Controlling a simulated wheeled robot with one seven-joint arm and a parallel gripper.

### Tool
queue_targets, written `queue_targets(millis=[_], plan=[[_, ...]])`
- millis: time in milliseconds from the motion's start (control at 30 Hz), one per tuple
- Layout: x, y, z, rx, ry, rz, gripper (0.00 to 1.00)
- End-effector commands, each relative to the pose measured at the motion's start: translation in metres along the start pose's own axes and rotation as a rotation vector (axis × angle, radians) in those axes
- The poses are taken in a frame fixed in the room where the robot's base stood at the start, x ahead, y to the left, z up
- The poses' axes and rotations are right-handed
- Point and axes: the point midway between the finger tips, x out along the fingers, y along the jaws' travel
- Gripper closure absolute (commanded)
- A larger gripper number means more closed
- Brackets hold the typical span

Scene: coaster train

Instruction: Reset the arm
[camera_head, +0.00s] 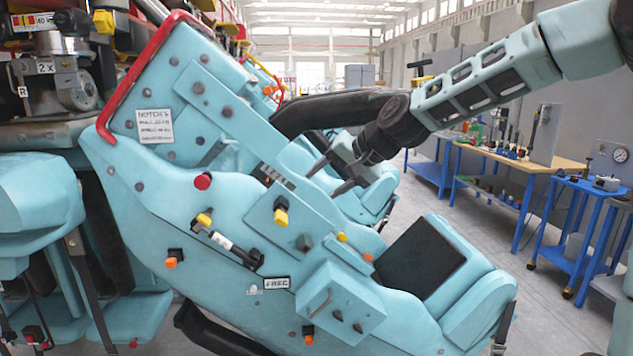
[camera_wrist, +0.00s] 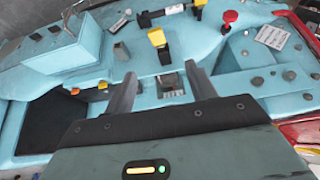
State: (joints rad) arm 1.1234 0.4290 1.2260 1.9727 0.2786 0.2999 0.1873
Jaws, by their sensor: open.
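My gripper (camera_head: 333,176) is in the middle of the head view, at the end of my arm, which comes in from the upper right. Its two dark fingers are apart, with nothing visible between them. They point down and left toward the side of the teal coaster seat (camera_head: 166,205). In the wrist view the fingers (camera_wrist: 160,88) are also spread over the teal panel. A yellow-topped part (camera_wrist: 157,38) and a small grey fitting (camera_wrist: 168,82) lie beyond and between them. I cannot tell whether a finger touches the panel.
The seat side carries a red knob (camera_head: 203,181), a yellow knob (camera_head: 281,217) and a teal box (camera_head: 330,303). A black padded restraint (camera_head: 330,110) arches behind my gripper. Blue-legged workbenches (camera_head: 520,160) stand at the right, with open floor (camera_head: 480,225) before them.

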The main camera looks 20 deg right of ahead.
Motion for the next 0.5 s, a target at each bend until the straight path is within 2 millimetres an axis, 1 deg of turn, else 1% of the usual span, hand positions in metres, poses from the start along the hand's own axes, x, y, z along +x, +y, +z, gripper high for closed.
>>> queue_targets(millis=[167, 267, 367, 400, 467, 500], plan=[[0.001, 0.000, 0.001, -0.001, -0.001, 0.000, 0.44], [0.009, -0.002, 0.017, -0.031, -0.032, 0.014, 0.44], [0.026, -0.005, 0.058, -0.102, -0.106, 0.050, 0.44], [0.034, -0.005, 0.079, -0.140, -0.144, 0.069, 0.44], [0.043, -0.005, 0.114, -0.209, -0.207, 0.101, 0.44], [0.048, -0.004, 0.138, -0.257, -0.247, 0.122, 0.44]])
